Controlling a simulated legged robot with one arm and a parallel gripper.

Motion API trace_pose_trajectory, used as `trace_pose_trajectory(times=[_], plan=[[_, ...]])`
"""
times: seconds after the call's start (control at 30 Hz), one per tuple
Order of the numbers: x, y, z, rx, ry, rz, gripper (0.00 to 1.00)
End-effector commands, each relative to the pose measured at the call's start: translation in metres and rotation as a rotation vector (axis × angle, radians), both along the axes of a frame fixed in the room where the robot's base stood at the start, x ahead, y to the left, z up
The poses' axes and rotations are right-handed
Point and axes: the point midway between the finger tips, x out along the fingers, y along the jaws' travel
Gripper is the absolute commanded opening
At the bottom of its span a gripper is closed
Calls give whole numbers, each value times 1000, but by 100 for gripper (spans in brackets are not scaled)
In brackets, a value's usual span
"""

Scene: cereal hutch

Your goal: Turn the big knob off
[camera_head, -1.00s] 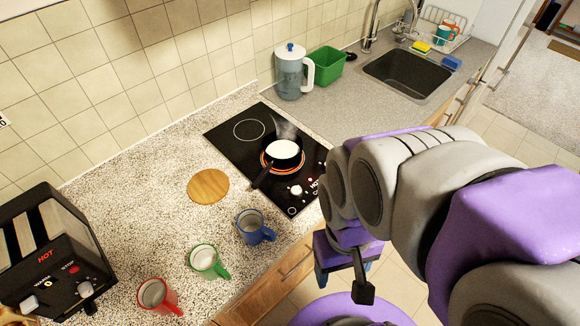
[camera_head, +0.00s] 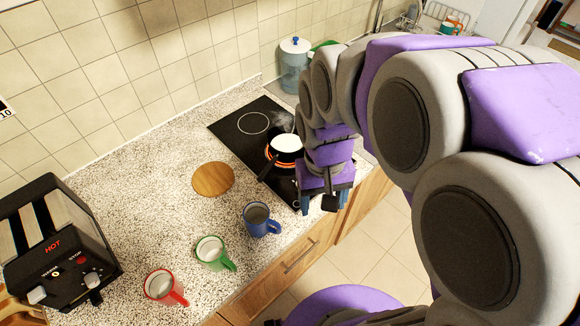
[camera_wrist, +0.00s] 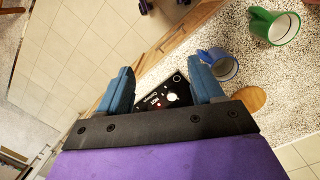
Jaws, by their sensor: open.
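The black cooktop (camera_head: 232,127) has a small pan of white liquid (camera_head: 286,145) on a glowing orange burner, with steam rising. In the wrist view, the white knob (camera_wrist: 172,97) shows on the cooktop's control area, between my blue fingers and beside a lit "HOT" label. I cannot tell how far the fingertips are from the knob.
A blue mug (camera_head: 260,220), green mug (camera_head: 211,254) and red mug (camera_head: 161,287) stand near the counter's front edge. A wooden disc (camera_head: 213,179) lies left of the cooktop. A black toaster (camera_head: 56,245) stands at far left.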

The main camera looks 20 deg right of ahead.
Motion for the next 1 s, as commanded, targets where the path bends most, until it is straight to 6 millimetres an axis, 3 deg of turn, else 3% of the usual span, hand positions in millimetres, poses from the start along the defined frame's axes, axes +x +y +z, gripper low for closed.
trace_pose_trajectory(times=[0.03,0.17,0.5,0.7,0.87,1.0], plan=[[20,-4,-1,2,-8,-10,66],[67,-6,-9,-3,-28,-36,66],[176,21,-45,-40,-82,-103,66],[206,14,-58,-41,-103,-128,66],[210,5,-66,-33,-104,-133,66],[209,2,-84,-32,-100,-134,66]])
